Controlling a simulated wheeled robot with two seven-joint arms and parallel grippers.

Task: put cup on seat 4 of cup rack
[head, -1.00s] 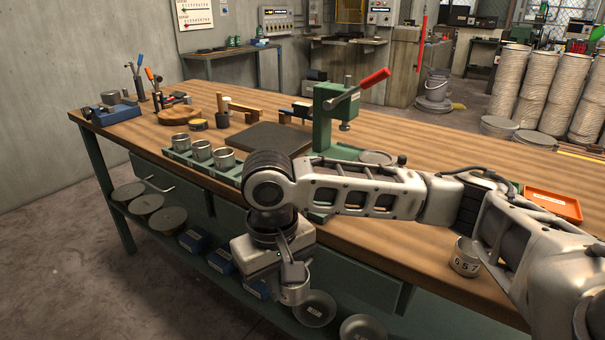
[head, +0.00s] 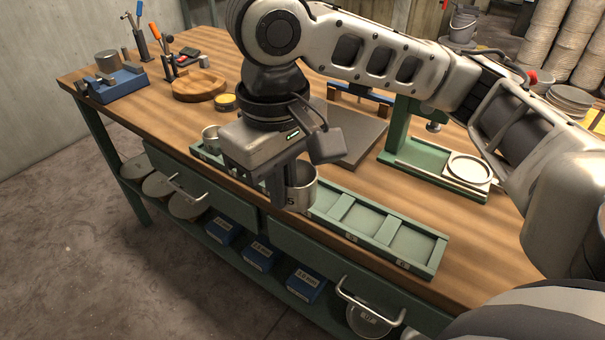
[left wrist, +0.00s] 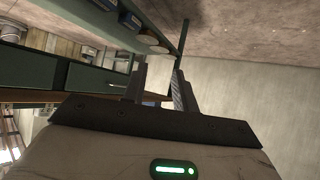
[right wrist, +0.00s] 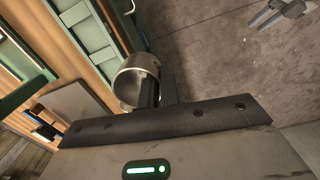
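A metal cup (head: 301,190) with a dark number on its side is in my right gripper (head: 282,190), over or in the middle of the green cup rack (head: 437,258). I cannot tell whether it touches the rack. In the right wrist view the fingers (right wrist: 159,88) close on the wall of the cup (right wrist: 130,84). Another cup (head: 211,138) stands in the left part of the rack; the seats between are hidden by my gripper. The rack seats to the right look empty. My left gripper (left wrist: 160,90) shows in its wrist view, fingers apart and empty.
A dark flat plate (head: 350,135) lies behind the rack, and a green press (head: 420,155) stands behind its right part. A wooden disc (head: 199,86) and a blue tool block (head: 118,84) are at the far left. Drawer handles (head: 370,310) stick out below the bench edge.

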